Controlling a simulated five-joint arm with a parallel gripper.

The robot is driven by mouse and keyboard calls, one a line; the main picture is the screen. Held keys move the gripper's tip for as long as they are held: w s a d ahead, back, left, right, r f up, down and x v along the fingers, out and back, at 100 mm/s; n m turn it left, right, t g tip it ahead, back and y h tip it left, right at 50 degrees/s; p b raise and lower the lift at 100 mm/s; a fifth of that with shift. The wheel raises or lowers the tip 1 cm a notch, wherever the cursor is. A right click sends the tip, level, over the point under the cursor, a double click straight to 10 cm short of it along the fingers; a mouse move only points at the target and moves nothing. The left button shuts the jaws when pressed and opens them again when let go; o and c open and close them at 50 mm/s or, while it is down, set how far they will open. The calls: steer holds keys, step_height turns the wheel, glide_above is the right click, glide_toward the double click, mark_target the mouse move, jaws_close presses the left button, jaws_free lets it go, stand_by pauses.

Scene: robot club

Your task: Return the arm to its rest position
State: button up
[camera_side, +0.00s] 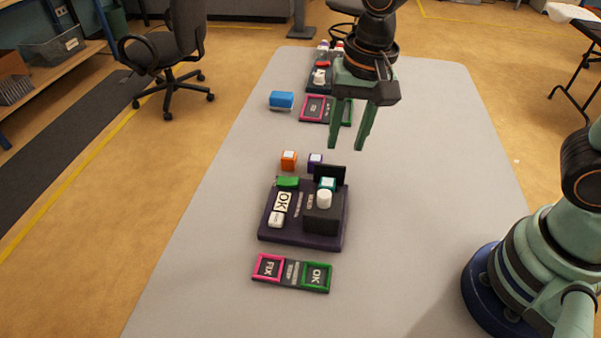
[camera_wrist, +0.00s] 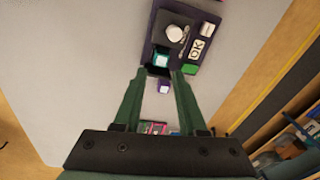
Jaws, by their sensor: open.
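My gripper (camera_side: 350,122) has two green fingers, set apart with nothing between them. It hangs above the grey table (camera_side: 430,190), fingers pointing down, between the near dark station and the far one. In the wrist view my gripper (camera_wrist: 161,75) points toward the near station (camera_wrist: 160,33). My arm reaches up out of the top of the side view, so part of it is hidden there. My base stands at the right side of the table.
The near station (camera_side: 265,232) holds a teal cube (camera_side: 327,184) and a white knob (camera_side: 324,198). An orange cube (camera_side: 288,160) and a purple cube (camera_side: 315,161) lie behind it. A FIX/OK tray (camera_side: 291,273) lies in front. The table's right half is clear.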

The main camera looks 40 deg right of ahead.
steer(key=s+d+r+n+t, duration=0.1)
steer(key=d+r+n+t, duration=0.1)
steer(key=d, duration=0.5)
steer(key=s+d+r+n+t, duration=0.2)
steer(key=d+r+n, duration=0.3)
steer(key=d, duration=0.1)
steer(key=shift+s+d+h, duration=0.15)
steer(key=shift+d+h, duration=0.15)
steer(key=shift+d, duration=0.1)
